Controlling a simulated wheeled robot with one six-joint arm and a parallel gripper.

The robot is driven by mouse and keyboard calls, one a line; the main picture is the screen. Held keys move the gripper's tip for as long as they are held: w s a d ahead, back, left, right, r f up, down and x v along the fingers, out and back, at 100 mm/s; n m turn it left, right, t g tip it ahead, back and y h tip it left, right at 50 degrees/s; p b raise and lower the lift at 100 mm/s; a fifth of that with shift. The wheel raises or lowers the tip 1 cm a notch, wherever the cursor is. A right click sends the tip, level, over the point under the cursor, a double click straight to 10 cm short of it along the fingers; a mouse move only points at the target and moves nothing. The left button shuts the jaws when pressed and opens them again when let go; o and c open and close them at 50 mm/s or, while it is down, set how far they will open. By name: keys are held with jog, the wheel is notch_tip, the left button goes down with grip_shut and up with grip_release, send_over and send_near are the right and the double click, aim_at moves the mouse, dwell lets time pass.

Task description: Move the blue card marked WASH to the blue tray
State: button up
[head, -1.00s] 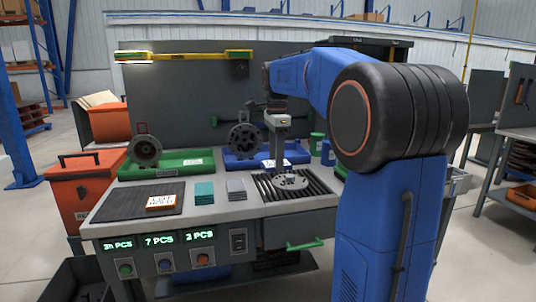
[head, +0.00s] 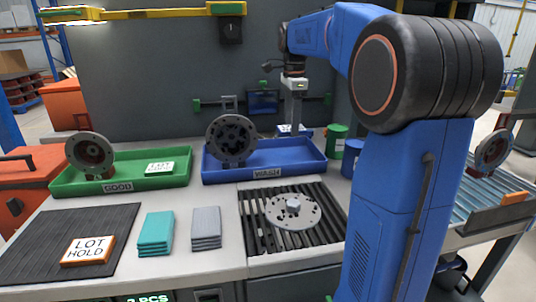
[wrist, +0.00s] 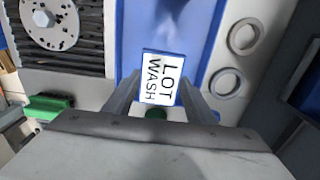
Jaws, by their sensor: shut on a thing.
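The blue card marked LOT WASH (wrist: 159,78) is held between the fingers of my gripper (head: 295,118), its white face toward the wrist camera. In the head view the card (head: 288,130) shows small, at the back right of the blue tray (head: 290,160). The tray has a WASH label on its front. In the wrist view the card lies over the tray's blue floor (wrist: 185,25). I cannot tell whether the card touches the tray. My gripper is shut on the card.
A dark flanged part (head: 231,138) stands in the blue tray's left half. Green (head: 337,140) and blue (head: 351,157) cans stand right of the tray. A green tray (head: 120,178) is at left. A metal disc (head: 293,211) lies on the slatted rack in front.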

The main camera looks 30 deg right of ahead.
send_over(290, 159)
notch_tip(290, 159, down, 6)
jog(key=shift+r, duration=0.15)
jog(key=shift+f, duration=2.1)
jog(key=shift+f, duration=0.15)
jog(key=o, duration=1)
notch_tip(290, 159, up, 12)
jog(key=shift+r, duration=0.15)
